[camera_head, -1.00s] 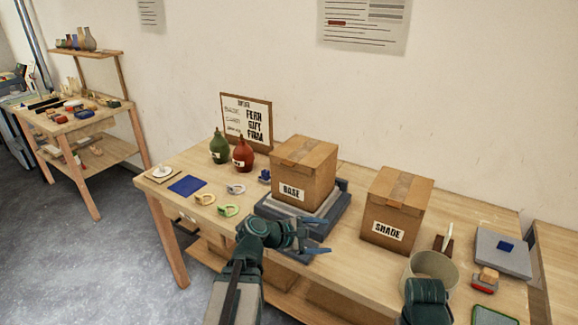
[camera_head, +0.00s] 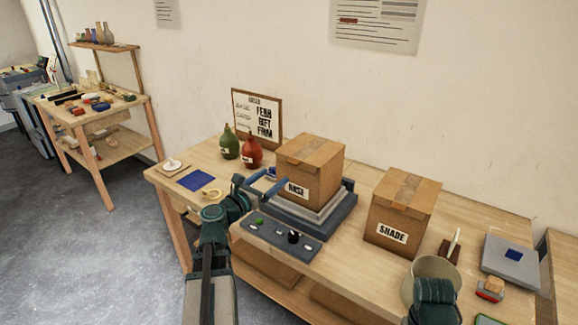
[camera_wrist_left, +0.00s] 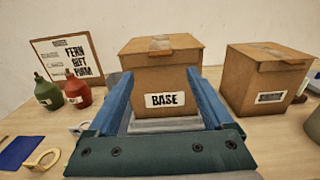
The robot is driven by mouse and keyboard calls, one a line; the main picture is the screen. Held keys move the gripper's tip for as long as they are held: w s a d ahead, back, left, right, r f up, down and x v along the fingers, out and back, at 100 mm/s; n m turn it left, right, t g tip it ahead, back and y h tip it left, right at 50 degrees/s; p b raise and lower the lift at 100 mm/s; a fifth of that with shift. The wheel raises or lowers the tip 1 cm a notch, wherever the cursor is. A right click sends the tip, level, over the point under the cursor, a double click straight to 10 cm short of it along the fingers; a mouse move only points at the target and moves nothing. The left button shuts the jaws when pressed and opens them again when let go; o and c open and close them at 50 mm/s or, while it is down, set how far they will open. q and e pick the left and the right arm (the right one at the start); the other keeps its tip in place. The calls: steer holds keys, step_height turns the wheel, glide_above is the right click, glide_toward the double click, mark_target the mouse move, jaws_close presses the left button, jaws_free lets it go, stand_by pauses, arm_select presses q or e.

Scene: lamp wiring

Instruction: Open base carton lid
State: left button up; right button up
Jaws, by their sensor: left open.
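The base carton (camera_head: 309,172) is a brown cardboard box labelled BASE, standing on a grey stepped platform (camera_head: 322,226). Its top lid is closed, with a tape strip across it. It also shows in the left wrist view (camera_wrist_left: 160,74), straight ahead between the fingers. My left gripper (camera_head: 262,186) is open and empty, in front of the carton's left side in the head view. In the wrist view its two blue fingers (camera_wrist_left: 162,100) point at the carton's labelled face; whether they touch it I cannot tell. Part of my right arm shows at the lower right; its gripper is not visible.
A carton labelled SHADE (camera_head: 400,207) stands to the right. A green bottle (camera_head: 229,143) and a red bottle (camera_head: 251,152) stand left, before a framed sign (camera_head: 258,118). A control panel (camera_head: 280,237) lies in front of the platform. A beige pot (camera_head: 438,272) stands at right.

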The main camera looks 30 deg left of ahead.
mark_target(291, 163)
arm_select(q)
steer(key=w, duration=0.9)
steer(key=shift+w+d, duration=0.15)
steer(key=shift+d, duration=0.25)
jaws_close()
